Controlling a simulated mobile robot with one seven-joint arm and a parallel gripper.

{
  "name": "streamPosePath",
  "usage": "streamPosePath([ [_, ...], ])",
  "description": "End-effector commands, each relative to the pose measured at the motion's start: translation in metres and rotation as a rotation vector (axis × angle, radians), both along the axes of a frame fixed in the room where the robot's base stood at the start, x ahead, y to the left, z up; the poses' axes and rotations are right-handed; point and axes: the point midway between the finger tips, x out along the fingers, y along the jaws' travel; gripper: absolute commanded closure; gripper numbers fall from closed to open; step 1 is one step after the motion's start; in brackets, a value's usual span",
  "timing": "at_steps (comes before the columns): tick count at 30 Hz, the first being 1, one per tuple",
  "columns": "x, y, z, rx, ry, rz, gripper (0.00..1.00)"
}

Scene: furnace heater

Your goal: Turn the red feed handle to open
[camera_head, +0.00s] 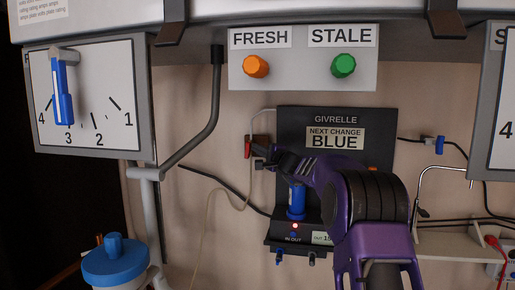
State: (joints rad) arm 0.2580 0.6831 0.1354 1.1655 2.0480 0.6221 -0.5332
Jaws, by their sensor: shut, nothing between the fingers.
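A small red handle (248,147), which looks like the feed handle, sits at the left edge of the black GIVRELLE unit (295,125). A thin pale tube runs by it. My purple arm reaches in from the lower right across the unit. My gripper (259,155) is dark and shut, with nothing held. Its tips are just right of the red handle; I cannot tell whether they touch it. The gripper and wrist hide part of the unit's left side and perhaps part of the handle.
Above are an orange knob (256,66) and a green knob (343,66) on a panel. A dial with a blue pointer (62,90) is at the upper left. A blue cylinder (297,200) stands below my wrist. A blue-lidded container (114,262) is at the lower left.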

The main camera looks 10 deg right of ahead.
Motion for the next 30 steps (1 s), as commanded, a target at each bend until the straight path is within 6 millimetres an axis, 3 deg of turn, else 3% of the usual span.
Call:
streamPosePath([
  [14,0.002,0.007,-0.003,-0.001,-0.003,0.003,1.0],
  [30,0.003,0.015,0.008,0.002,-0.004,0.008,1.0],
])
